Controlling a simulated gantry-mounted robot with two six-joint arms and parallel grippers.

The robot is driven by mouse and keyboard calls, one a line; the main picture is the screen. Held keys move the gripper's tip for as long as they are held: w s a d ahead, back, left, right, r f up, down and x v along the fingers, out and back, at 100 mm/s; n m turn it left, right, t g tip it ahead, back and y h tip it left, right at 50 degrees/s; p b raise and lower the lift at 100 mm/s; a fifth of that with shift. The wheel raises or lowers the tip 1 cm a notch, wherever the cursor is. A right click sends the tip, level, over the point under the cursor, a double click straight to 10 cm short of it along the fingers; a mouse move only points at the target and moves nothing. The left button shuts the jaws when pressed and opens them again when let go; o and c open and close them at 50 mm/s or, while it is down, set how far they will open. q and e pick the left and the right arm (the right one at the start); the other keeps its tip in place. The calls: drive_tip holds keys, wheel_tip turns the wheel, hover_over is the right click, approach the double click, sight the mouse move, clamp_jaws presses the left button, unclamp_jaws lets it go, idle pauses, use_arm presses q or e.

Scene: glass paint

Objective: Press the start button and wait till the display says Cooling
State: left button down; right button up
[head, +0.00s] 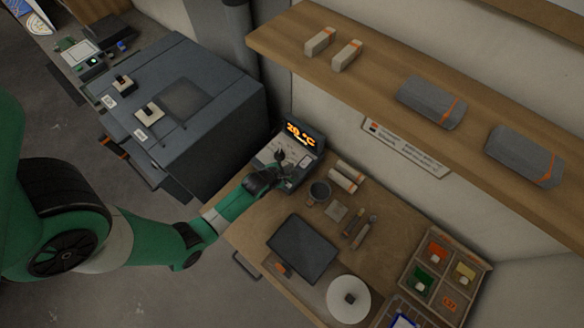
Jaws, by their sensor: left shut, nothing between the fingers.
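A small grey control unit (302,170) stands at the back left of the wooden table. Its display (299,132) glows orange and reads about "20 °C", with a smaller line under it that is too small to read. My left gripper (280,160) is shut and empty, with its tips over the unit's sloped front panel. The gripper covers part of the panel. I cannot tell the start button apart or whether the tips touch it. My right gripper is not in view.
A large grey kiln-like box (215,120) stands left of the table. A wooden shelf (385,70) overhangs the back.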

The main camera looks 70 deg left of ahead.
use_arm(q)
drive_tip(key=shift+f+b, duration=2.05)
drive_tip(key=shift+f, duration=0.7)
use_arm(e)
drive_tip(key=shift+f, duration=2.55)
use_arm(q)
drive_tip(key=shift+f+b, duration=0.4)
drive_tip(key=shift+b, duration=0.05)
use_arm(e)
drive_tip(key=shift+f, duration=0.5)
use_arm(q)
drive_tip(key=shift+f+b, duration=0.45)
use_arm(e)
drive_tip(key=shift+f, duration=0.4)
use_arm(q)
drive_tip(key=shift+r, duration=0.15)
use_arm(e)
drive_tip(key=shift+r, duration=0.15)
use_arm(q)
drive_tip(key=shift+r+p, duration=0.7)
drive_tip(key=shift+p, duration=0.1)
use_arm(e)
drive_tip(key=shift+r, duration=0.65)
